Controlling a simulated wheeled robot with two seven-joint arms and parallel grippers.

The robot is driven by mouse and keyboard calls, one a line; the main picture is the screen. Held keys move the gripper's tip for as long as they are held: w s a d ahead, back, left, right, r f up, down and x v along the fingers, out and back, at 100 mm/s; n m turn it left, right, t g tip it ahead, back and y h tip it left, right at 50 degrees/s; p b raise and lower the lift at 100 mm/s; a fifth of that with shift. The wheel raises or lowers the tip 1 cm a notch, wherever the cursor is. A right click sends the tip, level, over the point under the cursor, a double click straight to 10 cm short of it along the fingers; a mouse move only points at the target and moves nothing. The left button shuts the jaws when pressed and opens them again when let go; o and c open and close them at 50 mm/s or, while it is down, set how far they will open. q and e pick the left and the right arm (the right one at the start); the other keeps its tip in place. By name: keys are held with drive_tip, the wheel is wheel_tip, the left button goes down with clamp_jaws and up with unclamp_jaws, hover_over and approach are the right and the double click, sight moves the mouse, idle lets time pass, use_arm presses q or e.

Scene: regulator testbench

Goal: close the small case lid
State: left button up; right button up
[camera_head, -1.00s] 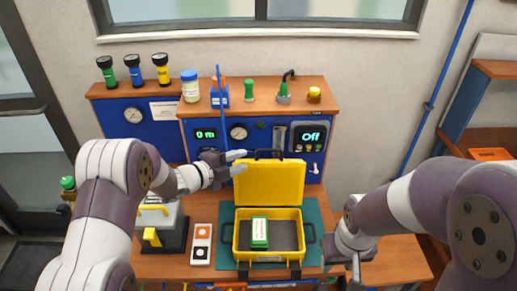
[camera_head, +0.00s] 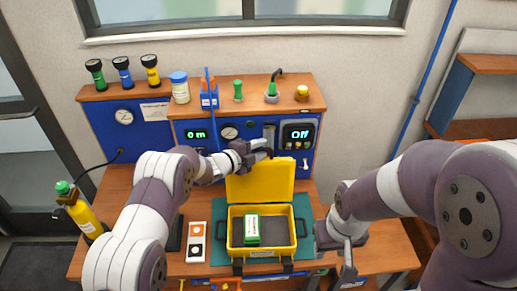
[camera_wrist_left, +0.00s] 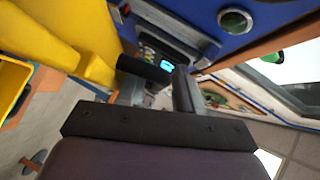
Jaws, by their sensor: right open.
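The small yellow case (camera_head: 237,257) sits on a green mat on the bench, its front facing me. Its lid (camera_head: 262,184) stands open and upright at the back edge. A green and white box (camera_head: 252,229) lies inside the case on the dark lining. My left gripper (camera_head: 264,151) is at the top edge of the lid, its fingers apart and holding nothing that I can see. In the left wrist view the fingers (camera_wrist_left: 165,85) show a gap, with the yellow lid (camera_wrist_left: 65,40) beside them. My right gripper (camera_head: 342,262) is open and empty, right of the case.
A white device (camera_head: 196,243) with orange and black knobs lies left of the case. A yellow bottle (camera_head: 85,217) stands at the far left.

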use_arm(q)
drive_tip(key=shift+d, duration=0.1)
clamp_jaws()
drive_tip(key=shift+s+f, duration=0.1)
drive_tip(key=shift+s, duration=0.05)
drive_tip(key=s+m+t+h+b, duration=0.3)
drive_tip(key=s+m+b, duration=0.2)
drive_tip(key=s+b, duration=0.7)
drive_tip(key=shift+s+a+f+t+h+b, duration=0.2)
drive_tip(key=shift+s+a+t+h+b, duration=0.15)
drive_tip(key=shift+b, duration=3.45)
